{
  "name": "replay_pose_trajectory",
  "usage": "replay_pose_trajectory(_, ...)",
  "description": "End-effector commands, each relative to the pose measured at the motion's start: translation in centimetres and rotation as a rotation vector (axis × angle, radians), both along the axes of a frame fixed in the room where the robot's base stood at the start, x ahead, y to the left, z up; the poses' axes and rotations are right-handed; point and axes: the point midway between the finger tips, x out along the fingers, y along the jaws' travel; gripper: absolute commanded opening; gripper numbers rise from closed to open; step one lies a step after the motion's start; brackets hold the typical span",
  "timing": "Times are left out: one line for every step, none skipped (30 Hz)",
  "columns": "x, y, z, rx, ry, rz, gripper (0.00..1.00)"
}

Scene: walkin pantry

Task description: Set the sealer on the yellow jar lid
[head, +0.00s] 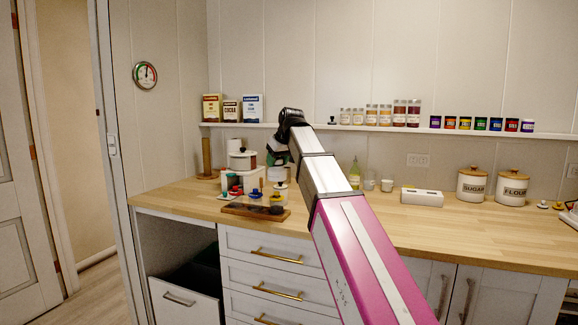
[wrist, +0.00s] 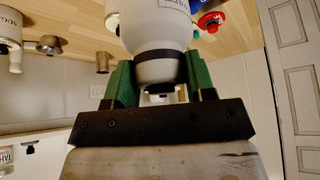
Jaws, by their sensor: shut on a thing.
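My gripper (wrist: 158,82) has green fingers and is shut on the sealer (wrist: 160,40), a pale rounded body with a black band. In the head view my gripper (head: 277,156) is above the counter, over the back of the jar group; the sealer is hard to make out there. The yellow jar lid (head: 277,197) appears to be on the right front jar, below my gripper and apart from it. A blue lid (head: 256,194) is left of it. In the wrist view a red lid (wrist: 210,20) shows beyond the sealer; the yellow lid does not show.
The jars stand by a dark wooden board (head: 240,210) at the counter's front edge. White canisters (head: 243,161) crowd the left. A bottle (head: 354,175) and a white box (head: 421,197) are to the right. A shelf (head: 340,127) with tins and spice jars runs behind.

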Motion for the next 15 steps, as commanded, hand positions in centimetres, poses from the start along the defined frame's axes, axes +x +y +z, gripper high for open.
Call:
replay_pose_trajectory(0.0,0.1,0.0,0.001,-0.001,0.0,0.2)
replay_pose_trajectory(0.0,0.2,-0.1,0.001,-0.001,0.0,0.2)
replay_pose_trajectory(0.0,0.2,-0.2,0.001,-0.001,0.0,0.2)
replay_pose_trajectory(0.0,0.1,-0.3,0.0,0.0,0.0,0.2)
replay_pose_trajectory(0.0,0.1,-0.4,0.0,0.0,0.0,0.2)
replay_pose_trajectory(0.0,0.1,-0.6,0.0,0.0,0.0,0.2)
replay_pose_trajectory(-0.1,0.1,-0.8,0.0,0.0,0.0,0.2)
replay_pose_trajectory(-0.1,0.1,-1.0,0.0,0.0,0.0,0.2)
replay_pose_trajectory(-0.1,0.1,-1.2,0.0,0.0,0.0,0.2)
replay_pose_trajectory(-0.1,0.1,-1.4,0.0,0.0,0.0,0.2)
replay_pose_trajectory(-0.1,0.1,-1.7,0.0,0.0,0.0,0.2)
replay_pose_trajectory(-0.1,0.1,-2.0,0.0,0.0,0.0,0.2)
replay_pose_trajectory(-0.1,0.1,-2.2,0.0,0.0,0.0,0.2)
replay_pose_trajectory(-0.1,0.1,-2.5,0.0,0.0,-0.001,0.2)
replay_pose_trajectory(-0.1,0.1,-2.9,0.0,0.0,-0.001,0.2)
